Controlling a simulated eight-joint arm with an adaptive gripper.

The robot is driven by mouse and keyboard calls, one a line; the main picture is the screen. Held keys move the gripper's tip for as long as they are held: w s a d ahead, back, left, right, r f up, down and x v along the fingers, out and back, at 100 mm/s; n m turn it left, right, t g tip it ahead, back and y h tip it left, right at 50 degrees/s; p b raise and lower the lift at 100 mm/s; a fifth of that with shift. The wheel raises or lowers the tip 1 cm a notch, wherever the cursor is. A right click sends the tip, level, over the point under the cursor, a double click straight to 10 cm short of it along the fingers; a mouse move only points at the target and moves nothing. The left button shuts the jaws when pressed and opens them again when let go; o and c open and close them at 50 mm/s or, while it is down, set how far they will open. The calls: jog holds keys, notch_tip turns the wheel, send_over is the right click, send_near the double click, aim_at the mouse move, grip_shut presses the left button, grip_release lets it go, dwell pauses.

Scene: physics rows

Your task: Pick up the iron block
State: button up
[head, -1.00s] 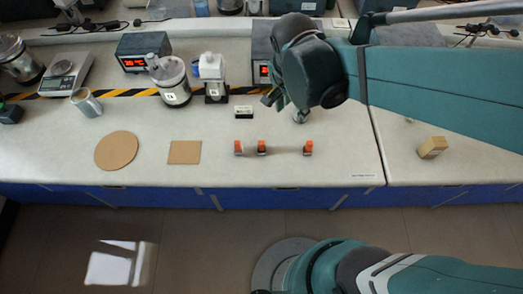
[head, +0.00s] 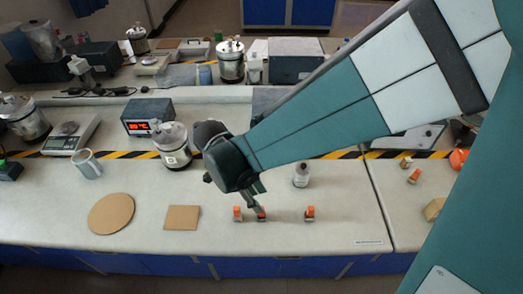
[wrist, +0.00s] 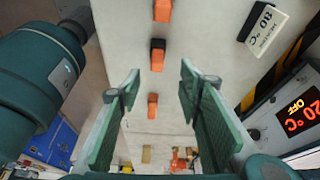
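Three small blocks with orange parts stand in a row on the bench: a left block (head: 237,214), a middle block (head: 261,216) and a right block (head: 310,214). I cannot tell for certain which is iron; the middle block (wrist: 157,54) has a darker end in the wrist view. My gripper (head: 257,203) is just above the middle block in the head view, partly covering it. In the wrist view my gripper (wrist: 160,78) is open and empty, its two green fingers wide apart. The nearer-looking orange block (wrist: 152,106) shows between the fingers.
A round brown pad (head: 111,214) and a square brown pad (head: 181,217) lie to the left. A grey bottle (head: 301,175) stands behind the blocks. A lidded metal canister (head: 172,147) and a red-display box (head: 140,119) stand further back. The bench front is clear.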

aim_at(262, 214)
jog(key=shift+s+a+f+m+h, duration=0.3)
jog(key=shift+a+f+m, duration=0.2)
jog(key=shift+a+f, duration=0.25)
jog(key=shift+d+f, duration=0.1)
jog(key=shift+b+x, duration=0.35)
jog(key=shift+x, duration=0.9)
jog(key=shift+b+x, duration=0.7)
jog(key=shift+x, duration=1.9)
jog(key=c, duration=1.1)
